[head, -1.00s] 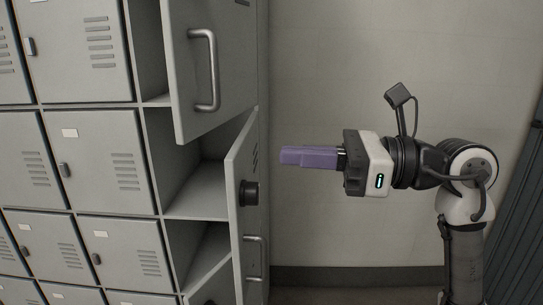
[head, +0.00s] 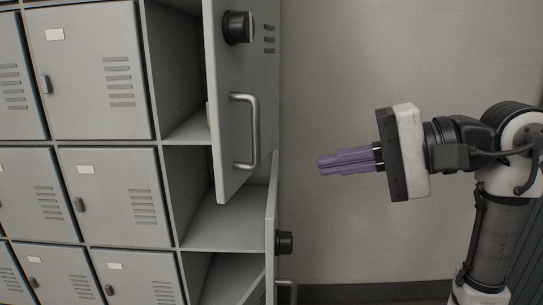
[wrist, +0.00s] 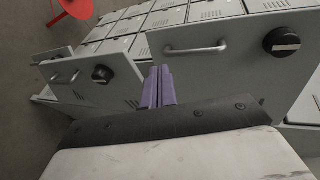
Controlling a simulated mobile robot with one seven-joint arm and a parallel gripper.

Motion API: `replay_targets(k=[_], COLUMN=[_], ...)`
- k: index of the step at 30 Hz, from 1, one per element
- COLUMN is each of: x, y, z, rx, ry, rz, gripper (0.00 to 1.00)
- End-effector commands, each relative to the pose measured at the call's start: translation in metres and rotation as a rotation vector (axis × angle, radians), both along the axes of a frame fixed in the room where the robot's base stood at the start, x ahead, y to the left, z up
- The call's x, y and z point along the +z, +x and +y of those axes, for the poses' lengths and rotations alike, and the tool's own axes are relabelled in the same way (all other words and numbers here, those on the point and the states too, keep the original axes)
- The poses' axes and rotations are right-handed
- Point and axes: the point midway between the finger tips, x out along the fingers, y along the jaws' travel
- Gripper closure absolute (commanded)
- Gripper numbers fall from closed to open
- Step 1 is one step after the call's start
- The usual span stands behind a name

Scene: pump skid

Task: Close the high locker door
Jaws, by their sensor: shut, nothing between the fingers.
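The high locker door (head: 240,150) is grey and stands open, swung out from the right-hand column. It has a black round knob (head: 238,27) near its top and a metal bar handle (head: 245,131) below. In the wrist view the same door (wrist: 240,65) is at the upper right, with its knob (wrist: 281,42) and handle (wrist: 195,48). My gripper (head: 320,163) has purple fingers, shut and empty, pointing left. In the head picture it appears right of the door, with a visible gap. In the wrist view the fingertips (wrist: 158,68) appear beside the door's lower end.
A lower door (head: 272,240) also stands open beneath; it shows at left in the wrist view (wrist: 95,85). Closed lockers (head: 100,80) fill the left. A plain wall (head: 400,60) is behind my arm. A red object (wrist: 72,10) stands on the floor.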

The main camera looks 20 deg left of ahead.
Motion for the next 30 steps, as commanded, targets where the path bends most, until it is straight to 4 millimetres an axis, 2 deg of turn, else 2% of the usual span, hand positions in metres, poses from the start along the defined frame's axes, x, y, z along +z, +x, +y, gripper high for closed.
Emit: replay_targets(k=[5, 15, 18, 24, 30], x=[-0.006, -0.027, -0.025, -0.028, -0.029], y=[0.000, 0.000, 0.001, 0.001, 0.002], z=[0.026, 0.095, 0.111, 0.128, 0.131], rx=[0.004, 0.005, 0.005, 0.003, 0.000], ry=[0.000, 0.001, 0.001, 0.000, 0.000], rz=[0.001, 0.005, 0.005, 0.004, 0.004], gripper=[1.00, 1.00, 1.00, 1.00, 1.00])
